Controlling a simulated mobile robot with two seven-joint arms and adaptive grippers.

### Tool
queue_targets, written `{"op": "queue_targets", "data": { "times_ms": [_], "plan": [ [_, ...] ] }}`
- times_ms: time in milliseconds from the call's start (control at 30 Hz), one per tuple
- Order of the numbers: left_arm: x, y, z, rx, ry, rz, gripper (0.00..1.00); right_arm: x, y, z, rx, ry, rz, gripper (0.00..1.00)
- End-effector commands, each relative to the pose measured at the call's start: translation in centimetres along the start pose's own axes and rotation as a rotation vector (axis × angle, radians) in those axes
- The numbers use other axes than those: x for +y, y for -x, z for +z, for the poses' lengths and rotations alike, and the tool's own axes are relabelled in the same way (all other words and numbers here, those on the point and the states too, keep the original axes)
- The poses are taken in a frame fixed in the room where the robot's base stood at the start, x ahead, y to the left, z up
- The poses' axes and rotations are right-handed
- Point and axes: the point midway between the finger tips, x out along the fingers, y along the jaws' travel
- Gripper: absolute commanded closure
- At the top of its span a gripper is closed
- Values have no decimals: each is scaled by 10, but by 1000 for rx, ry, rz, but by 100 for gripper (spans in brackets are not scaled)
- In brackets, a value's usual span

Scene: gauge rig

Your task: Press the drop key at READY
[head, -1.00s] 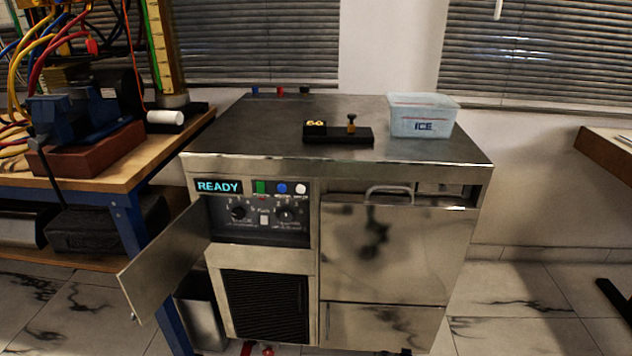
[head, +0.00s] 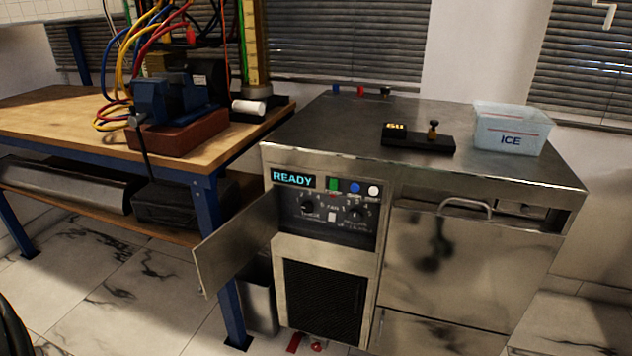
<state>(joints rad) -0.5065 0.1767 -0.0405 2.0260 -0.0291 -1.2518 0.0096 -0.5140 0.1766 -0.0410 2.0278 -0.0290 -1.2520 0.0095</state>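A steel ice machine (head: 350,130) stands at centre right. Its small display (head: 293,179) shows READY in cyan letters. Green (head: 333,184), blue (head: 355,187) and white (head: 374,190) keys sit in a row beside the display. Their labels are too small to read, so I cannot tell which is the drop key. Below them is a dark control panel (head: 340,225) with two knobs and a small pale square. A black device (head: 418,140) with a brass-stemmed knob (head: 433,129) and small amber marks lies on top. Neither gripper is in view.
The machine's small steel door (head: 235,245) hangs open to the left, beside the panel. A translucent ICE tub (head: 512,130) stands on the top at right. A wooden workbench (head: 60,115) with a blue vise (head: 170,98) and cables is at left. A grey bin (head: 258,297) stands below.

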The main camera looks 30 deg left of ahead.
Motion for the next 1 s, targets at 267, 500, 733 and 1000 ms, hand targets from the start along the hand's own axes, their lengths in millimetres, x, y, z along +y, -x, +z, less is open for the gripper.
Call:
{"op": "queue_targets", "data": {
  "times_ms": [267, 500, 733, 1000],
  "plan": [
    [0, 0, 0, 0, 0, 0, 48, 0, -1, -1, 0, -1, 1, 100],
    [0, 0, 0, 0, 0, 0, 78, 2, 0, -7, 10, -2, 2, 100],
    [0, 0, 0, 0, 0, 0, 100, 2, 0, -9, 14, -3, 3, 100],
    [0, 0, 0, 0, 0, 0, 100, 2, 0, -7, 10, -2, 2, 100]
  ]
}}
